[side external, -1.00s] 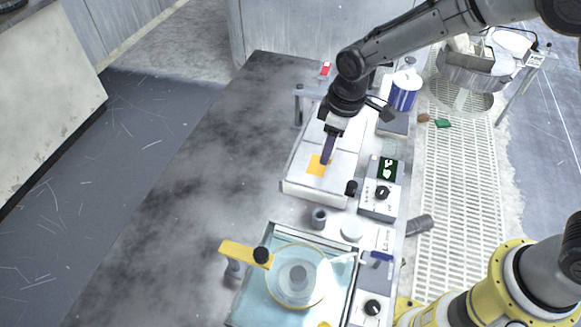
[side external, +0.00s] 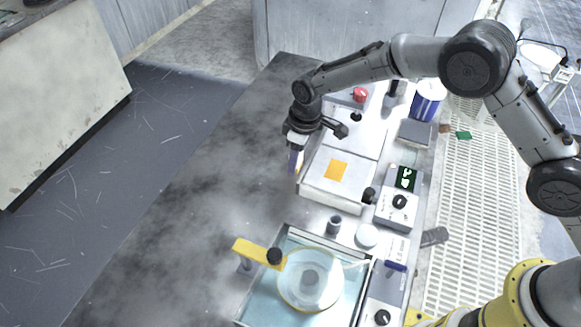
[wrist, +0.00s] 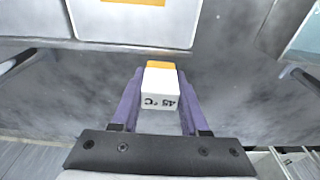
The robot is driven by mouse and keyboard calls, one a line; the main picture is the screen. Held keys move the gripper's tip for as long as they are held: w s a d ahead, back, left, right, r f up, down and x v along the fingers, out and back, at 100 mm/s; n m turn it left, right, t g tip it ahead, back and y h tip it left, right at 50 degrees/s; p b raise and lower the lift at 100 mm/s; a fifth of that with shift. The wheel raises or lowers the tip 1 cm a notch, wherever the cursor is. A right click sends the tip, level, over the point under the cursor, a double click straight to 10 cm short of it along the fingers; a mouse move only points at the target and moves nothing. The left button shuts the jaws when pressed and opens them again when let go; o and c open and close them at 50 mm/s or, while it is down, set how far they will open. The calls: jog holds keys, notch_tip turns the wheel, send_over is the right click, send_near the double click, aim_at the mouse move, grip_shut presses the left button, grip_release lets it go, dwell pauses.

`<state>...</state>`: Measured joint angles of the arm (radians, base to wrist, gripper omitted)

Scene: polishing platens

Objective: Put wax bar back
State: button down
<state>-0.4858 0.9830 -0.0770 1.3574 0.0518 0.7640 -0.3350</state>
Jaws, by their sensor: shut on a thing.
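The wax bar (wrist: 158,98) is a white block with an orange end and an upside-down "45 °C" mark. In the wrist view it sits between the purple fingers of my gripper (wrist: 160,80), which is shut on it. In the side external view my gripper (side external: 296,163) points down over the bare grey bench, just left of the white hotplate (side external: 318,193). The bar is mostly hidden by the fingers there. An orange square patch (side external: 336,171) lies on the hotplate's top. I cannot tell the bar's exact height above the bench.
A polishing platen (side external: 309,281) with a yellow arm (side external: 257,252) stands at the front. The bench (side external: 200,220) to the left is clear.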

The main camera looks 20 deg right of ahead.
aim_at(289, 177)
jog(key=shift+w+a+f, duration=0.35)
jog(key=shift+w+f, duration=0.3)
jog(key=shift+f, duration=0.2)
jog(key=shift+w+f, duration=0.15)
jog(key=shift+f, duration=1.55)
jog(key=shift+f, duration=0.1)
jog(key=shift+c, duration=2.1)
grip_release()
jog(key=shift+f, duration=0.1)
jog(key=r, duration=0.8)
jog(key=s+d+r, duration=0.1)
jog(key=r, duration=0.3)
jog(key=shift+r, duration=0.15)
